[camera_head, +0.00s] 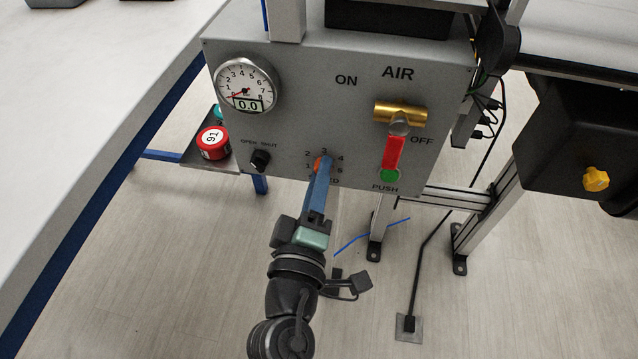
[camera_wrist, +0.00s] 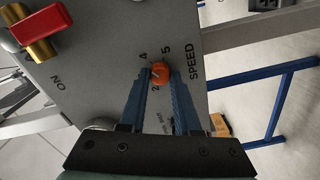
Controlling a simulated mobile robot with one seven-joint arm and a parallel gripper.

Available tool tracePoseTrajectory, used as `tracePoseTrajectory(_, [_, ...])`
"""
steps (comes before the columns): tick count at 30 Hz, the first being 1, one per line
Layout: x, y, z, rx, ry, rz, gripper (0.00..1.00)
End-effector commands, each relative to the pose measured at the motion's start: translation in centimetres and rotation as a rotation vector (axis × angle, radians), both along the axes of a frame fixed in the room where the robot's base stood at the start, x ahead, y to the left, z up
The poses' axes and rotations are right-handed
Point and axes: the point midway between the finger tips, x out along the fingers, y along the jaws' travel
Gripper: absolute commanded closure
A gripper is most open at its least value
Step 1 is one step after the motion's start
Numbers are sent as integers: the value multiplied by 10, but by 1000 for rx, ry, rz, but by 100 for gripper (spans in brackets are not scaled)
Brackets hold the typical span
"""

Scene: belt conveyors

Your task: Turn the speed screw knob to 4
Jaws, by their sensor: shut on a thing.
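The speed knob (camera_wrist: 160,76) is orange and round, on the grey panel beside the word SPEED. In the wrist view it sits between the tips of my two blue fingers, and my gripper (camera_wrist: 161,74) is shut on it. A pale mark shows on the knob, too small to read its setting surely. The numbers 2, 4 and 5 show around it; my fingers hide others. In the head view my gripper (camera_head: 322,166) reaches up to the panel and covers most of the knob (camera_head: 317,163), with 2, 3 and 4 readable above.
The panel (camera_head: 300,105) also carries a gauge (camera_head: 246,85) reading 0.0, a black open/shut switch (camera_head: 260,160) and a brass air valve with a red handle (camera_head: 393,152), right of my gripper. A red round object (camera_head: 213,143) stands left. Floor below is mostly clear.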

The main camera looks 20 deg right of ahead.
Motion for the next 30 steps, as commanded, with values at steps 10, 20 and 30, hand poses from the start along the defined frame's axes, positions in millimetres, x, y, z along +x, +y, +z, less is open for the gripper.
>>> tracePoseTrajectory(10, [0, 0, -2, 113, -73, -1, 100])
tracePoseTrajectory(20, [0, 0, -1, 132, -86, -1, 100])
tracePoseTrajectory(30, [0, 0, -1, 131, -85, -1, 45])
